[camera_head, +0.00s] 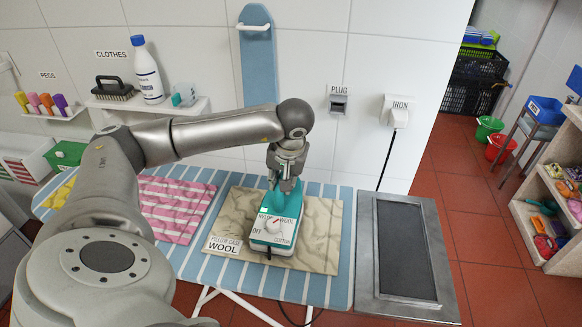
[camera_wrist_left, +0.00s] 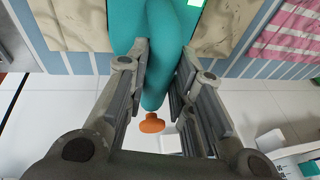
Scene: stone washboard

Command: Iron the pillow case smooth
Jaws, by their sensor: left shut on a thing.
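The beige pillow case (camera_head: 318,235) lies on the blue-and-white striped ironing board (camera_head: 190,262) and looks wrinkled. Its card (camera_head: 222,246) reads "PILLOW CASE WOOL". The teal and white iron (camera_head: 258,239) sits over the middle of the pillow case, its dial end toward the front. The dial bears NYLON, WOOL, COTTON and OFF; its setting is too small to tell. My left gripper (camera_head: 287,177) is shut on the iron's handle, which fills the space between the fingers in the wrist view (camera_wrist_left: 160,85). An orange knob (camera_wrist_left: 152,123) shows near the handle's end. My right gripper is not in view.
A dark washboard panel (camera_head: 405,250) stands right of the board. A shelf (camera_head: 150,106) holds a bottle and brush.

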